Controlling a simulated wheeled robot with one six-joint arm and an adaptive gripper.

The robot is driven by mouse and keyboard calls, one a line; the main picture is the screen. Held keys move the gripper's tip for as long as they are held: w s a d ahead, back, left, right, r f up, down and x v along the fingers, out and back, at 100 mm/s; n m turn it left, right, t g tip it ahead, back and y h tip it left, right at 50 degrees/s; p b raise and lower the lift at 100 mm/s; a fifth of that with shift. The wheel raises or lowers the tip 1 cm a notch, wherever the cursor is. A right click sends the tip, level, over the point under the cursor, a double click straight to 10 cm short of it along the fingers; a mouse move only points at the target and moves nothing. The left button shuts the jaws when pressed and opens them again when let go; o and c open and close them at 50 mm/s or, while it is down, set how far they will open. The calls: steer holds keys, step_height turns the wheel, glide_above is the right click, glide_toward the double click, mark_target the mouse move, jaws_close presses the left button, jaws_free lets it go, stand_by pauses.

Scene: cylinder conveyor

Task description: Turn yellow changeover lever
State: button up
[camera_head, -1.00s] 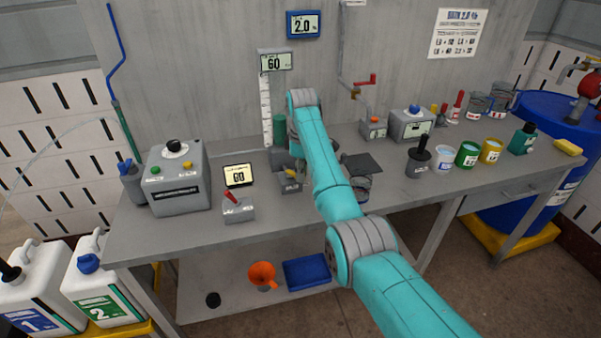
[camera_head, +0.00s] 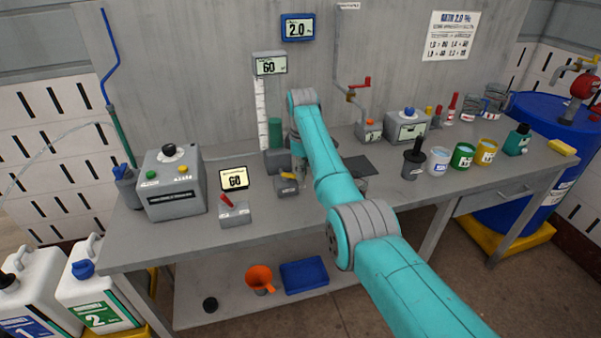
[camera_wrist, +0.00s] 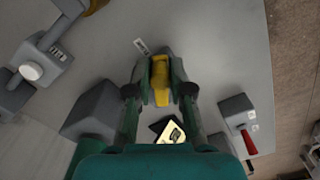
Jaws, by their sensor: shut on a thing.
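The yellow changeover lever (camera_head: 289,176) sits on a small grey block (camera_head: 287,188) on the bench, left of my forearm. In the wrist view the yellow lever (camera_wrist: 160,82) stands between the two fingertips. My gripper (camera_wrist: 159,88) is shut on it, with one finger on each side. In the head view the gripper is mostly hidden by the arm and small. The block under the lever is largely covered by the fingers in the wrist view.
A grey column with a green cylinder (camera_head: 275,135) stands close behind. A dark flat pad (camera_head: 358,166) lies right of the arm. The bench front is clear.

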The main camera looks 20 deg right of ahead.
steer(key=shift+w, duration=0.15)
steer(key=shift+w+d, duration=0.25)
steer(key=shift+w, duration=0.4)
steer(key=o, duration=1.8)
steer(key=shift+c, duration=0.2)
steer(key=shift+r, duration=0.15)
steer(key=shift+r, duration=2.4)
